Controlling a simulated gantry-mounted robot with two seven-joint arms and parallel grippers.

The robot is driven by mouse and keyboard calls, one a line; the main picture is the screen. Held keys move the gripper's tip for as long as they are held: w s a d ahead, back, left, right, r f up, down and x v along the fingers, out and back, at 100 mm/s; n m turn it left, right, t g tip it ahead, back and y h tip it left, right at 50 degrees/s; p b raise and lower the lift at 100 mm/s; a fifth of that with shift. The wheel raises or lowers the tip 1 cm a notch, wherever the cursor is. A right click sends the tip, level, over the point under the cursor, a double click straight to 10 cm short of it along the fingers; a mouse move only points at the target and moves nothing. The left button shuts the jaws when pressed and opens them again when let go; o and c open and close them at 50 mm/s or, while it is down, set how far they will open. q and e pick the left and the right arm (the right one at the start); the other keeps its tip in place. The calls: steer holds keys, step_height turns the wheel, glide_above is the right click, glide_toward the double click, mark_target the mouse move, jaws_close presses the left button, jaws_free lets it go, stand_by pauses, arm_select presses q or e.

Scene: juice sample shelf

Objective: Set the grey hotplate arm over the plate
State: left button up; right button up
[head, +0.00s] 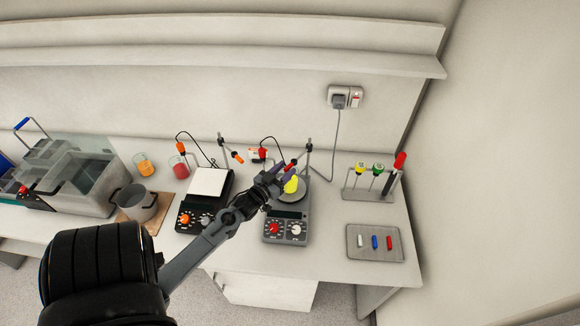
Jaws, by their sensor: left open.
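The grey hotplate (285,231) stands on the bench with a red knob and a white knob on its front. Its round plate (299,197) is partly hidden by my left gripper and a yellow object. A dark upright rod (308,157) stands at its back right. A thin arm with a red part (290,166) reaches left from near the rod; where it ends over the plate is hard to tell. My left gripper (279,179) is open, over the back left of this hotplate, close to the red part. The yellow object (292,185) is beside the fingers; contact is unclear.
A black hotplate (187,218) with a white square top stands to the left. Further left are two juice beakers (143,165), a metal pot (140,205) and a clear tank (85,185). On the right are a tool rack (368,194) and a grey tray (375,253).

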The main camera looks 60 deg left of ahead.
arm_select(q)
steer(key=v, duration=0.6)
steer(key=shift+s+b, duration=0.3)
steer(key=shift+b, duration=0.15)
steer(key=shift+d, duration=0.15)
steer(key=w+d+r+m+g+h+p, duration=0.1)
steer(key=w+d+r+h+p, duration=0.1)
steer(key=d, duration=0.6)
steer(key=w+d+r+m+g+h+p, duration=0.1)
steer(key=w+d+r+h+p, duration=0.15)
steer(key=d, duration=0.55)
steer(key=w+d+r+m+h+p, duration=0.1)
steer(key=w+d+r+h+p, duration=0.15)
steer(key=d, duration=0.55)
steer(key=s+d+m+g+h, duration=0.1)
steer(key=s+d+m+g, duration=0.1)
steer(key=s+d+g, duration=0.6)
steer(key=s+d+f+m+g, duration=0.1)
steer(key=s+d+g, duration=0.1)
steer(key=s, duration=0.4)
steer(key=shift+s+d+f+m+g, duration=0.15)
steer(key=shift+s+d+m+g, duration=0.15)
steer(key=shift+m, duration=0.1)
